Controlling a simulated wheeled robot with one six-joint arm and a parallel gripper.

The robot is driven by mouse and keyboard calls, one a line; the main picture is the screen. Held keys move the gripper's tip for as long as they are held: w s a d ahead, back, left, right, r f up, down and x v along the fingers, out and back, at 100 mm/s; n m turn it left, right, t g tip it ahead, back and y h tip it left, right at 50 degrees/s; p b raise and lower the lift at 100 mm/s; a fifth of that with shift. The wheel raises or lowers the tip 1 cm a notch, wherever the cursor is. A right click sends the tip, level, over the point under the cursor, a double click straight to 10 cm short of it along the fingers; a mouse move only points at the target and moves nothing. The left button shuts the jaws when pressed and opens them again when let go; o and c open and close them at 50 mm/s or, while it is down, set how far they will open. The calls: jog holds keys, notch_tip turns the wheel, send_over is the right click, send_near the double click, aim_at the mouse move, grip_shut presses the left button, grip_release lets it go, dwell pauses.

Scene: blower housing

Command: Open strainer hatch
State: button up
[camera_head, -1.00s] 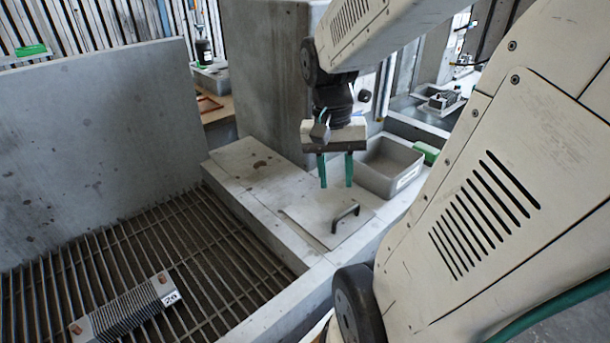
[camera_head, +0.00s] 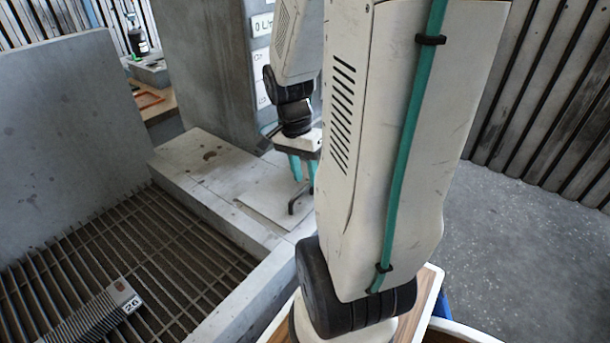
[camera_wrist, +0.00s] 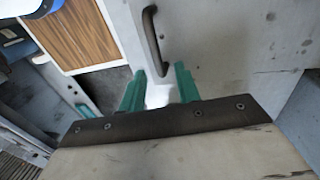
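The strainer hatch is a pale flat panel (camera_head: 262,194) lying closed on the concrete ledge, with a dark bar handle (camera_head: 298,198) near its right side. My gripper (camera_head: 302,177) has green fingers pointing down, close to the handle; my arm hides part of this area. In the wrist view the handle (camera_wrist: 152,40) stands up from the hatch plate (camera_wrist: 215,55), beyond the fingertips. My gripper (camera_wrist: 158,82) shows its two green fingers apart there, with nothing between them. I cannot tell the exact height gap to the handle.
A grating (camera_head: 150,255) lies in the pit at left, with a numbered ribbed block (camera_head: 100,312) on it. A concrete pillar (camera_head: 205,70) stands behind the ledge (camera_head: 200,165). Bare floor (camera_head: 530,240) shows at right. My arm covers the middle of the head view.

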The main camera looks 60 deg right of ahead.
jog(key=shift+s+f, duration=0.1)
jog(key=shift+f, duration=0.4)
grip_shut()
jog(key=shift+r, duration=0.1)
